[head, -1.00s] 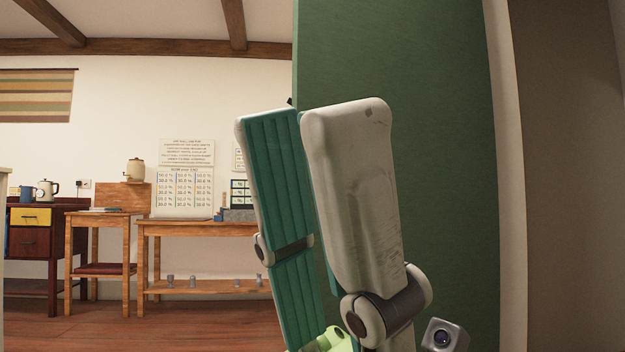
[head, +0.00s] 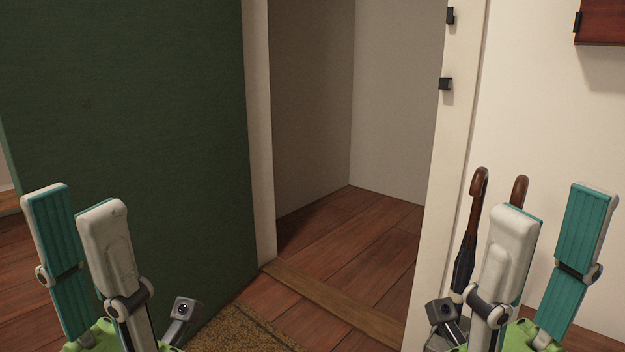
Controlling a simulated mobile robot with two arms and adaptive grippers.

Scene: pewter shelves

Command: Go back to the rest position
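My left gripper (head: 84,205) is at the lower left of the head view, fingers pointing up and apart, with nothing between them. It is in front of a green panel. My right gripper (head: 545,208) is at the lower right, fingers also up and spread, with nothing between them. It is in front of a pale wall. The lower parts of both grippers run out of the bottom of the picture.
A doorway with a bare wooden floor (head: 345,255) lies between the grippers. The green panel (head: 130,140) stands on its left. Umbrellas with brown handles (head: 478,185) stand behind my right gripper. A brown mat (head: 235,330) lies in front. A dark red cabinet (head: 605,22) hangs upper right.

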